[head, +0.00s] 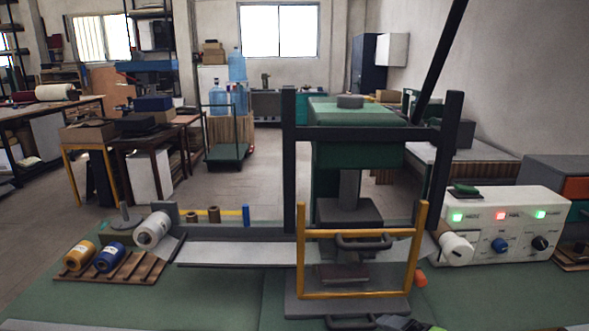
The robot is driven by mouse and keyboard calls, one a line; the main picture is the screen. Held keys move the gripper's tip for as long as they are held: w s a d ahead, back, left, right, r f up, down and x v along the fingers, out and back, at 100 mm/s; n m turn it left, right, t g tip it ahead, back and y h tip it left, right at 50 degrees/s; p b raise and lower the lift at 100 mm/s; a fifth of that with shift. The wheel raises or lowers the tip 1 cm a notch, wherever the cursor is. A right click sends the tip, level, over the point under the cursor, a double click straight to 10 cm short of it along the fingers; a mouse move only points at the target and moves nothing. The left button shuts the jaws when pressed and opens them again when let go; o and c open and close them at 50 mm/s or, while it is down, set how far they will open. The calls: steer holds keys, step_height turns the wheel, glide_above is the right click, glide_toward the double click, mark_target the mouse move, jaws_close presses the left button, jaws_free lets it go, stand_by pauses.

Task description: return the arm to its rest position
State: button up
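I cannot make out my arm or my gripper in the head view. A green press (357,115) with a dark upright frame stands on the green bench top (220,297). Its dark head block (349,212) is above a base plate (345,306). A yellow guard frame (301,262) stands upright in front of the press. A dark block with a handle (343,273) lies on the base plate behind the guard. Small dark parts (405,324) show at the bottom edge, cut off; I cannot tell what they are.
A wooden rack (125,270) holds a yellow and a blue roll at the left. A white roll (152,229) is behind it. A control box (505,225) with lit buttons stands right. A long dark lever (440,60) rises at upper right. The bench's front left is clear.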

steer(key=a+n, duration=0.1)
steer(key=s+a+n+g, duration=0.1)
steer(key=s+a+f+n+g, duration=0.1)
steer(key=shift+a+f+h, duration=0.1)
steer(key=shift+a+h, duration=0.2)
steer(key=s+a+n, duration=0.1)
steer(key=s+n+g+h, duration=0.1)
steer(key=s, duration=0.1)
steer(key=s+a+n+g, duration=0.1)
steer(key=n, duration=0.1)
steer(key=shift+s+a+h, duration=0.25)
steer(key=shift+a+h, duration=0.1)
steer(key=shift+h, duration=0.05)
steer(key=s+r+n+h, duration=0.2)
steer(key=s+r+n, duration=0.25)
steer(key=s, duration=0.55)
step_height(320, 180, up, 15)
steer(key=p, duration=1.5)
steer(key=shift+w+g, duration=0.3)
steer(key=shift+w, duration=0.05)
steer(key=shift+d, duration=0.1)
steer(key=shift+w, duration=0.1)
